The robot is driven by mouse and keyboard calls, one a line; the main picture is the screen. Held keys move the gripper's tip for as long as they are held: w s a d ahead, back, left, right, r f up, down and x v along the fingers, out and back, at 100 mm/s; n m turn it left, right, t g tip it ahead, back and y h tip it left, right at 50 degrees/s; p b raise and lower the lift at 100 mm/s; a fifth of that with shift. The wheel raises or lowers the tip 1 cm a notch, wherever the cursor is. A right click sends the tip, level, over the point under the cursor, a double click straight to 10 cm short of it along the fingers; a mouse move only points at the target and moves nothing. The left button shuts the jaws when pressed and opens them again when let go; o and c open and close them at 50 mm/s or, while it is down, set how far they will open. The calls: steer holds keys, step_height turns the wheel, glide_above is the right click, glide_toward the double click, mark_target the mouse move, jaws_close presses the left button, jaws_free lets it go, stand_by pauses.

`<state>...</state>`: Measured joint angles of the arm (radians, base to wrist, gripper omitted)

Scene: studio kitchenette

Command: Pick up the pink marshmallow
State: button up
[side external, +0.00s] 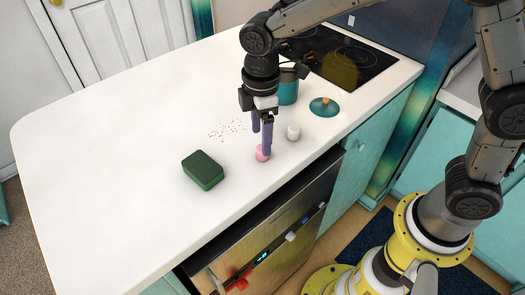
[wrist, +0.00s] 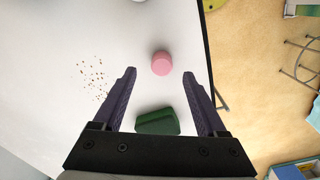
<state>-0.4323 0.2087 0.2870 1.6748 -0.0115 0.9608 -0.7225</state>
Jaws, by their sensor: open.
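The pink marshmallow (side external: 262,153) sits on the white counter, partly hidden behind my gripper's finger in the side view. In the wrist view the marshmallow (wrist: 161,63) shows whole, a little beyond the fingertips and roughly midway between their lines. My gripper (side external: 261,136) points down over the counter at the marshmallow, with its purple fingers apart. In the wrist view my gripper (wrist: 160,71) is open and nothing is between its fingers. Whether a finger touches the marshmallow I cannot tell.
A white marshmallow-like piece (side external: 293,132) stands close by on the right. A green sponge-like block (side external: 203,170) lies to the left, crumbs (side external: 227,129) behind it. A teal pot (side external: 288,92) and its lid (side external: 324,107) stand near the cooktop (side external: 345,62). The counter's front edge is close.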

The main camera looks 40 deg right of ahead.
mark_target(259, 156)
step_height(259, 156, down, 4)
steer(key=shift+s+f, duration=0.1)
steer(key=shift+c, duration=0.2)
jaws_close()
